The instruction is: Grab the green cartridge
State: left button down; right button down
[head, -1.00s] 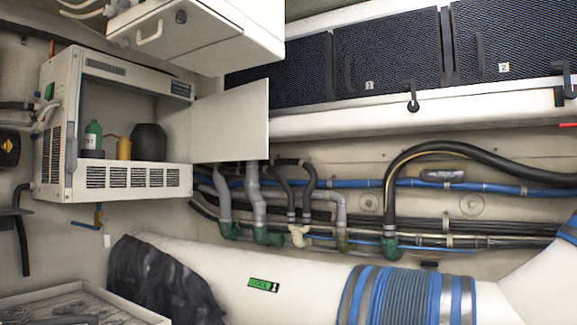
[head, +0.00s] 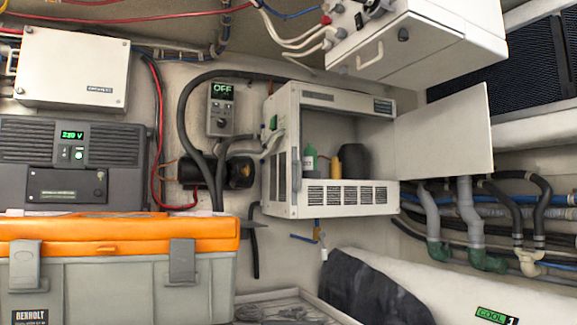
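The cabinet's door (head: 445,130) is swung open to the right. The low vented front panel hides the bottoms of the containers. Neither of my grippers is in the head view.
An orange-lidded grey toolbox (head: 120,265) fills the lower left. A white cabinet with a handle (head: 425,55) hangs above the open one. Hoses and pipes (head: 470,215) run at the right. A grey tray (head: 285,303) and a black cover (head: 365,290) lie below.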

aim_at(310, 155)
jog(key=l+z, duration=0.15)
jog(key=z, duration=0.3)
jog(key=i+l+z, duration=0.15)
jog(key=z, duration=0.25)
jog(key=i+l+z, duration=0.1)
jog(key=z, duration=0.35)
